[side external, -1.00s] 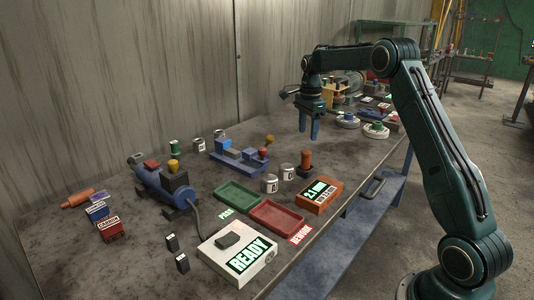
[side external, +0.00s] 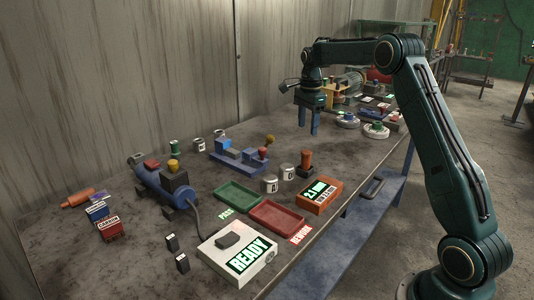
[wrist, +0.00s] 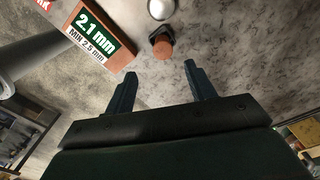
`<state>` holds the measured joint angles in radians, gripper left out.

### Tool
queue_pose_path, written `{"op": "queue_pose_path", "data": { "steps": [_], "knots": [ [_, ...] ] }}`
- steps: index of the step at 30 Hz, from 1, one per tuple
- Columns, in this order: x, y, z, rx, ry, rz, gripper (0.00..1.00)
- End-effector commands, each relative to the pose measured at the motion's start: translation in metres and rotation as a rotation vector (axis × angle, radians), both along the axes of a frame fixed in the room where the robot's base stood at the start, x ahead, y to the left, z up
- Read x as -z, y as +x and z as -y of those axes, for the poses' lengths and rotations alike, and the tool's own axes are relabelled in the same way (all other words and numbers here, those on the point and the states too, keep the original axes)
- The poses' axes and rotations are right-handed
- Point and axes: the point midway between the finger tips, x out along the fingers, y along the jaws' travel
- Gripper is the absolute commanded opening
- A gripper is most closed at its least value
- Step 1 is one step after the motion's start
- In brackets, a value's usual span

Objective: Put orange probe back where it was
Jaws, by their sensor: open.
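The orange probe (side external: 306,159) stands upright in a small dark holder (side external: 306,171), just behind the orange gauge box (side external: 319,195) reading 2.1 mm. In the wrist view the probe (wrist: 162,47) shows beyond the fingertips, near the top middle, with the gauge box (wrist: 96,35) to its left. My gripper (side external: 308,131) is open and empty. It hangs above the bench, farther back than the probe and apart from it. In the wrist view nothing is between its fingers (wrist: 160,75).
Two metal cans (side external: 279,175) stand left of the probe. A green tray (side external: 238,196) and a red tray (side external: 277,217) lie in front. A blue fixture (side external: 240,155) and a blue polishing machine (side external: 165,185) stand to the left. White round pieces (side external: 376,131) lie to the right.

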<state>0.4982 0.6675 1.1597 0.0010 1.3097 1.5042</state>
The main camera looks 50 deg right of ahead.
Motion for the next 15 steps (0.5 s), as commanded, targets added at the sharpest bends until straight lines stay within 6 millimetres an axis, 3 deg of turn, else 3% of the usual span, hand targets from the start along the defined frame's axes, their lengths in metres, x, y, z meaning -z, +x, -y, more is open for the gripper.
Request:
{"op": "queue_pose_path", "data": {
  "steps": [8, 15],
  "knots": [
    [-0.042, -0.018, -0.045, -0.225, -0.032, 0.049, 0.55],
    [-0.081, -0.051, -0.097, -0.508, -0.077, 0.104, 0.55]
  ]
}}
